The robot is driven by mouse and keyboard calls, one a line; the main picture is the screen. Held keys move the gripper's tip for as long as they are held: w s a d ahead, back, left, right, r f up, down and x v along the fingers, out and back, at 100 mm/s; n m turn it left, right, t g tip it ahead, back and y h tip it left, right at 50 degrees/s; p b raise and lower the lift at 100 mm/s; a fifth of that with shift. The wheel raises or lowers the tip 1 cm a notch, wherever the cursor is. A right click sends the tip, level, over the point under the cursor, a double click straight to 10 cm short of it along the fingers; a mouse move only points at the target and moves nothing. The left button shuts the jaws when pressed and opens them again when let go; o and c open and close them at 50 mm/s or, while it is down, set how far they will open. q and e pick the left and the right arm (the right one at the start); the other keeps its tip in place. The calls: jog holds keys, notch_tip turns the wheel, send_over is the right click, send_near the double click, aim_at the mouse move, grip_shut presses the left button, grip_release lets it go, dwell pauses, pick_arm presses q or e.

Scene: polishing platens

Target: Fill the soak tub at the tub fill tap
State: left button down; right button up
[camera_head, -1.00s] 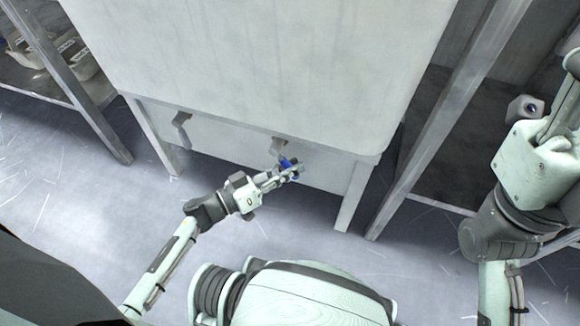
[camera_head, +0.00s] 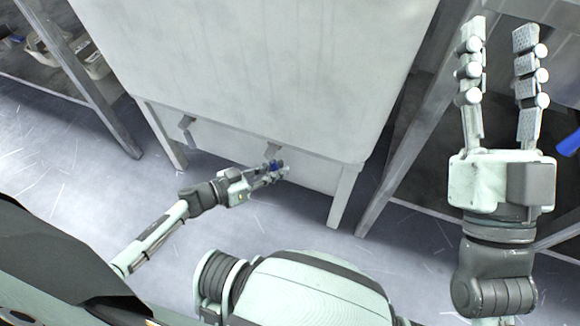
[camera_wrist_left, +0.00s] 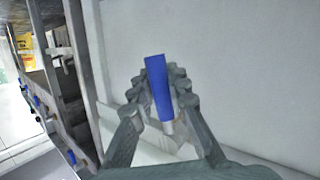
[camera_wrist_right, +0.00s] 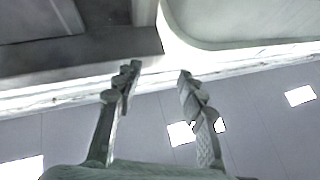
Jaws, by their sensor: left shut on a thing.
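A blue handle (camera_head: 272,165) shows low at the front edge of a large pale box-shaped tank (camera_head: 250,70). My left gripper (camera_head: 281,170) is shut on the blue handle. In the left wrist view the handle (camera_wrist_left: 158,88) stands between the fingers, with a pale stem under it. My right gripper (camera_head: 502,45) is raised at the right, its fingers wide apart and empty. It also shows open in the right wrist view (camera_wrist_right: 157,72). I cannot make out a soak tub or its water level.
A grey bracket-like fitting (camera_head: 187,129) hangs from the tank's lower edge, left of the handle. A rack (camera_head: 75,75) with pale containers stands at the left. Another metal frame (camera_head: 405,160) stands right of the tank. A blue part (camera_head: 568,143) shows at the right edge. The floor in front is clear.

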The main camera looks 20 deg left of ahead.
pick_arm(q)
jog(key=shift+a+r+m+g+y+p, duration=0.1)
jog(key=shift+a+m+g+y+p, duration=0.3)
jog(key=shift+p, duration=0.85)
jog(key=shift+a+m+y+p, duration=0.3)
jog(key=shift+a+m+p, duration=0.1)
jog(key=shift+p, duration=0.3)
pick_arm(e)
jog(key=w+d+f+g+h, duration=0.1)
jog(key=f+g, duration=0.3)
jog(key=f, duration=0.4)
jog(key=w+d+f+g+h, duration=0.1)
jog(key=d+f+g+h, duration=0.2)
jog(key=f, duration=0.6)
jog(key=d+g, duration=0.1)
jog(key=g, duration=0.1)
jog(key=shift+w+g+h, duration=0.25)
jog(key=shift+g+h, duration=0.05)
jog(key=shift+h, duration=0.1)
pick_arm(q)
jog(key=c, duration=1.7)
grip_release()
pick_arm(e)
jog(key=shift+r, duration=0.1)
pick_arm(q)
jog(key=v, duration=1.2)
